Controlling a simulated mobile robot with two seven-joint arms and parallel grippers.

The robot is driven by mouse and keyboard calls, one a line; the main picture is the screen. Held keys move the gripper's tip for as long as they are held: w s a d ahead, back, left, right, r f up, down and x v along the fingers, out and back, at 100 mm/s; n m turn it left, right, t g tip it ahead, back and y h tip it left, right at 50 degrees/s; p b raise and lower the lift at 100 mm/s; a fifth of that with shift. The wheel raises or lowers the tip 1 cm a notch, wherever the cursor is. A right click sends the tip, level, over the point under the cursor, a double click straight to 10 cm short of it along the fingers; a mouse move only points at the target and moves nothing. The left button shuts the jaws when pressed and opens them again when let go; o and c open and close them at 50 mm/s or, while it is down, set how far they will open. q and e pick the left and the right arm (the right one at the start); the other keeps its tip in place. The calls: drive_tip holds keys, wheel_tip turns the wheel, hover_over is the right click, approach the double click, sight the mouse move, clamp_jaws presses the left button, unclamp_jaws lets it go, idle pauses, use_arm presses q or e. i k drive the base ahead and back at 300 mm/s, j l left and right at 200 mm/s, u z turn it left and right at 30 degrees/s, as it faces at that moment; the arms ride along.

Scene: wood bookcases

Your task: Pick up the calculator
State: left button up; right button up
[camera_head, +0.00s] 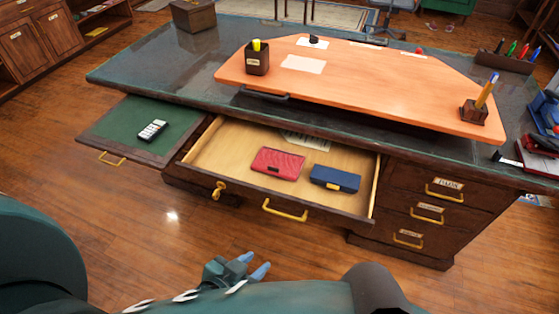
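The calculator (153,130) is small, white and dark-keyed. It lies on the green surface of a pull-out board (120,125) at the left front of the desk. My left gripper (254,264) is low in the middle of the view, in front of the desk, well to the right of the calculator and nearer to me. Its two bluish fingertips stand apart with nothing seen between them. My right gripper is not in view.
An open drawer (225,150) holds a red case (278,163) and a blue case (335,179). It juts out just right of the board. The desk (150,70) carries an orange writing board (350,85) with pen cups. Wooden floor is clear in front.

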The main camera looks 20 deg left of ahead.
sight(150, 132)
drive_tip(key=u, duration=2)
drive_tip(key=i+j+u, duration=0.1)
drive_tip(key=u, duration=0.3)
drive_tip(key=i+u, duration=0.1)
drive_tip(key=u, duration=0.3)
drive_tip(key=i, duration=3.2)
drive_tip(key=i+z, duration=0.35)
drive_tip(key=i+j+z, duration=0.15)
drive_tip(key=z, duration=0.2)
drive_tip(key=i+j+z, duration=0.15)
drive_tip(key=z, duration=0.2)
drive_tip(key=i+j, duration=0.05)
drive_tip(key=i, duration=0.05)
